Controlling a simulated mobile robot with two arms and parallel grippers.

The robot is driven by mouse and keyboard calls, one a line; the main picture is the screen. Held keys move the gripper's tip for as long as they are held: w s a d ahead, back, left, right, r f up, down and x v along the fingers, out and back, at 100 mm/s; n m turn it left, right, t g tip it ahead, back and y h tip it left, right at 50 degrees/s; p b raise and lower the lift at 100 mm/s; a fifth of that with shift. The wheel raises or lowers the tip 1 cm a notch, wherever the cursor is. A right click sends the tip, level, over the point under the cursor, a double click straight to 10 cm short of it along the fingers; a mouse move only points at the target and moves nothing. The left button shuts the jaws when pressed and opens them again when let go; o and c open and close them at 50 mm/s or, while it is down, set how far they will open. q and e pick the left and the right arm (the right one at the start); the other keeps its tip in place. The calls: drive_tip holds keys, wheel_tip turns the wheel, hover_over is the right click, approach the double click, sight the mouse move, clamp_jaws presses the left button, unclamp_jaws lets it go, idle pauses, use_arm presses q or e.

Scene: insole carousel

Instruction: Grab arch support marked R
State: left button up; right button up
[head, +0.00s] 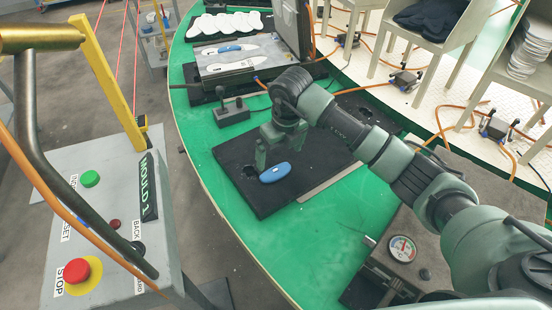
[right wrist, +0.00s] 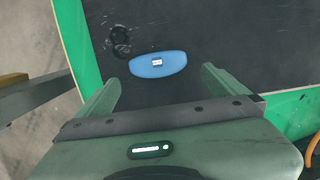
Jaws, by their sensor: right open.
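A blue oval arch support (head: 276,172) lies on a black mat (head: 240,150) on the green carousel table. It also shows in the right wrist view (right wrist: 158,66), with a small pale label whose letter I cannot read. My right gripper (head: 268,158) is just above and behind it in the head view. In the right wrist view its open fingers (right wrist: 160,78) stand on either side of the support, with nothing between them touching it visibly. My left gripper is not in view.
An open mould (head: 240,70) with white insoles and a blue piece stands farther back. White insole shapes (head: 225,24) lie behind it. A control box (head: 115,215) with buttons is at the left. A gauge box (head: 402,250) is at the front right. Green table shows around the mat.

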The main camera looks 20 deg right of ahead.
sight(276, 172)
wheel_tip(276, 172, down, 3)
drive_tip(key=shift+s+a+r+p, duration=0.15)
drive_tip(key=shift+r+p, duration=0.05)
drive_tip(key=shift+p, duration=0.15)
drive_tip(key=f, duration=0.2)
drive_tip(key=f+p, duration=0.1)
drive_tip(key=shift+w+a+f, duration=0.15)
drive_tip(key=shift+w+f, duration=0.15)
drive_tip(key=shift+f, duration=0.1)
drive_tip(key=shift+w+f, duration=0.1)
drive_tip(key=shift+f, duration=0.3)
drive_tip(key=c, duration=1)
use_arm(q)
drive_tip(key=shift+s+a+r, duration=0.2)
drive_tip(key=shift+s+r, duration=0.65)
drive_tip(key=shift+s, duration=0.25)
